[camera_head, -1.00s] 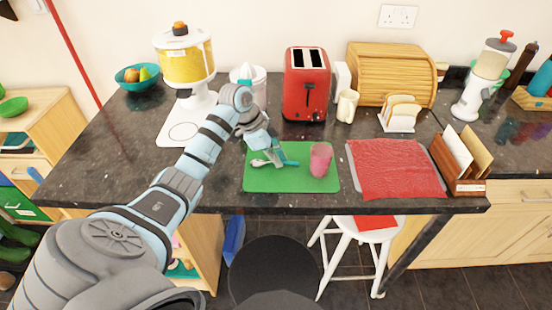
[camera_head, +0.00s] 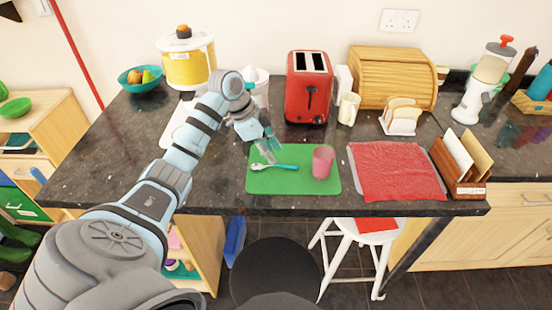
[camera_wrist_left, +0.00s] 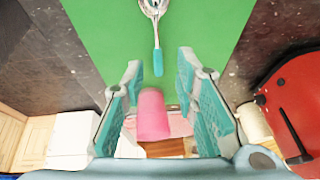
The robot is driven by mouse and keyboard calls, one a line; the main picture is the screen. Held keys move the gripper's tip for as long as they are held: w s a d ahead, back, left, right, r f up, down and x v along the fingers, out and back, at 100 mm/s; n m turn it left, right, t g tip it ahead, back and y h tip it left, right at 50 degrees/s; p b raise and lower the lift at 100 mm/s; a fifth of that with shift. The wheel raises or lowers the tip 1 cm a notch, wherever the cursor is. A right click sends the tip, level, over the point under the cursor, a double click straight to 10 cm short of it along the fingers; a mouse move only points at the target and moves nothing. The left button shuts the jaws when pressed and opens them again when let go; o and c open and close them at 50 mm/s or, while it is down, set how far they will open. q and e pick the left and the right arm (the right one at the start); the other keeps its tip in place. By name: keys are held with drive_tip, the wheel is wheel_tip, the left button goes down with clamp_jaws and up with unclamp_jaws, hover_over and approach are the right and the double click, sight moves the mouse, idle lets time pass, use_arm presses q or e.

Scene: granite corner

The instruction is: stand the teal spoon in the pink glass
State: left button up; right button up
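The teal spoon (camera_head: 282,167) lies flat on the green mat, its metal bowl to the left and its teal handle pointing toward the glass. In the left wrist view the spoon (camera_wrist_left: 157,63) shows at the top, its handle end between the fingertips in the picture. The pink glass (camera_head: 323,162) stands upright on the mat, right of the spoon; it also shows in the left wrist view (camera_wrist_left: 152,112). My left gripper (camera_head: 270,150) is open and empty, just above and behind the spoon. My right gripper is not in view.
The green mat (camera_head: 300,185) lies near the counter's front edge. A red cloth (camera_head: 395,172) is to its right. The mat's front part is clear.

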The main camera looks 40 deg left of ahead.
use_arm(q)
drive_tip(key=v, duration=0.7)
drive_tip(key=shift+r, duration=0.2)
